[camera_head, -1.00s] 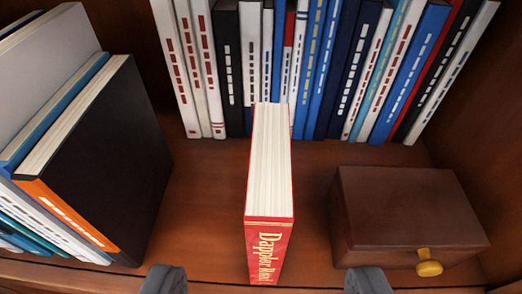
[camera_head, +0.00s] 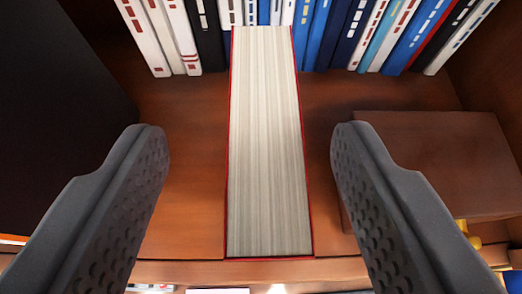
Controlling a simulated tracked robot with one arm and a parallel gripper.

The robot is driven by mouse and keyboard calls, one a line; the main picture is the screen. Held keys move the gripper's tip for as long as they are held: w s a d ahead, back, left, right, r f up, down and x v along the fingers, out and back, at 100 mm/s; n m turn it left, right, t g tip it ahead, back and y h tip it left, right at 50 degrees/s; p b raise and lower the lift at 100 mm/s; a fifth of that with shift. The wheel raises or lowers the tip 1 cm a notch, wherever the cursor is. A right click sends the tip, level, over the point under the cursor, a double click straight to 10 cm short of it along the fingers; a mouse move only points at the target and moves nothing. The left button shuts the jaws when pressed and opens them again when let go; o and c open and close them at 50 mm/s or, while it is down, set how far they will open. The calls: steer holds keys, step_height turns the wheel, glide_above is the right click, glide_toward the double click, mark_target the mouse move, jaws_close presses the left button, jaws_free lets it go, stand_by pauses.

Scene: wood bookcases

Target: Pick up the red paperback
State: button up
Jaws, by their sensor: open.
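The red paperback (camera_head: 267,140) stands upright on the wooden shelf, seen from above. Its pale page block faces up, with thin red cover edges along both sides. My gripper (camera_head: 249,145) is open, with one grey finger on each side of the book. Gaps show between each finger and the covers, so neither finger appears to touch it. The book's spine lettering is hidden from this angle.
A row of books (camera_head: 330,35) stands along the back of the shelf. A brown wooden box (camera_head: 440,160) with a yellow knob sits close on the right, partly behind the right finger. A black book (camera_head: 50,120) stands on the left. Bare shelf (camera_head: 190,120) flanks the paperback.

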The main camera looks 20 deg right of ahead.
mark_target(266, 150)
steer(key=shift+s+d+f+p+x, duration=0.1)
steer(key=shift+p+x, duration=0.3)
steer(key=shift+x, duration=0.85)
steer(key=shift+s+d+f+p+x, duration=0.15)
steer(key=shift+p+x, duration=0.2)
steer(key=shift+x, duration=0.95)
jaws_close()
